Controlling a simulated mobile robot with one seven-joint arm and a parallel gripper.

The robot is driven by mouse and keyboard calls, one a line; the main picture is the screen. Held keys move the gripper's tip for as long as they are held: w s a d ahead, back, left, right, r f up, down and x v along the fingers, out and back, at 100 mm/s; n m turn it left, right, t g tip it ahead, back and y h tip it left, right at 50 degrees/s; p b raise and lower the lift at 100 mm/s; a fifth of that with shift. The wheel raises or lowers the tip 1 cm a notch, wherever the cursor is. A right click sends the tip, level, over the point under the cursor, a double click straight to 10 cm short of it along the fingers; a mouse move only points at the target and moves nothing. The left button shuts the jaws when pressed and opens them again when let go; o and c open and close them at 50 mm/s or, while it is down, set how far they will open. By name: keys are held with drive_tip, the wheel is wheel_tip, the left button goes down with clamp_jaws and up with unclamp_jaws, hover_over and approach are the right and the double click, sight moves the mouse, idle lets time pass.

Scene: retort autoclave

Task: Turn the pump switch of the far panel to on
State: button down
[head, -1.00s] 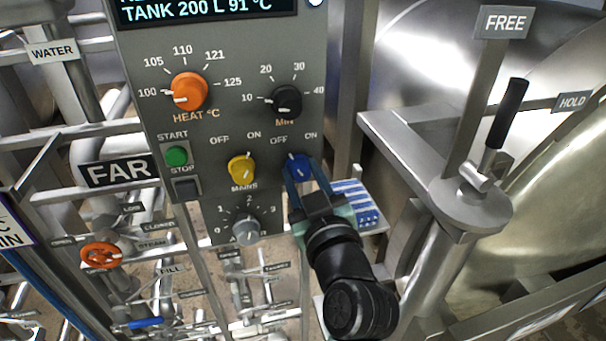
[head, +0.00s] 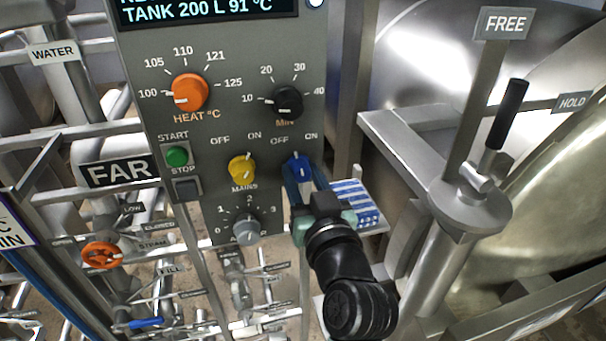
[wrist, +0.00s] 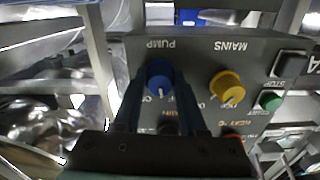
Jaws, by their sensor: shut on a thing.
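The far panel (head: 215,125) fills the middle of the head view, beside a sign reading FAR (head: 120,171). Its pump switch is a blue knob (head: 297,162) at the lower right, with OFF and ON printed above it. The knob's white mark points about straight up, between the two words. My gripper (head: 302,172) is shut on the knob, one finger on each side. In the wrist view the panel is upside down, and the blue knob (wrist: 160,76) sits between my fingers (wrist: 158,88), under the word PUMP.
Left of the pump switch is the yellow mains knob (head: 241,168), its mark towards ON. A grey selector knob (head: 246,229) is below it. The green start button (head: 177,156), orange heat knob (head: 188,92) and black timer knob (head: 286,101) are nearby. A black-handled lever (head: 506,115) stands at right.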

drive_tip(key=m, duration=0.3)
drive_tip(key=shift+r+m+p, duration=0.1)
drive_tip(key=shift+m+p, duration=0.2)
drive_tip(key=shift+p, duration=0.1)
drive_tip(key=shift+m+p, duration=0.6)
drive_tip(key=shift+m, duration=1.4)
drive_tip(key=shift+c, duration=2.3)
unclamp_jaws()
drive_tip(key=shift+s, duration=0.1)
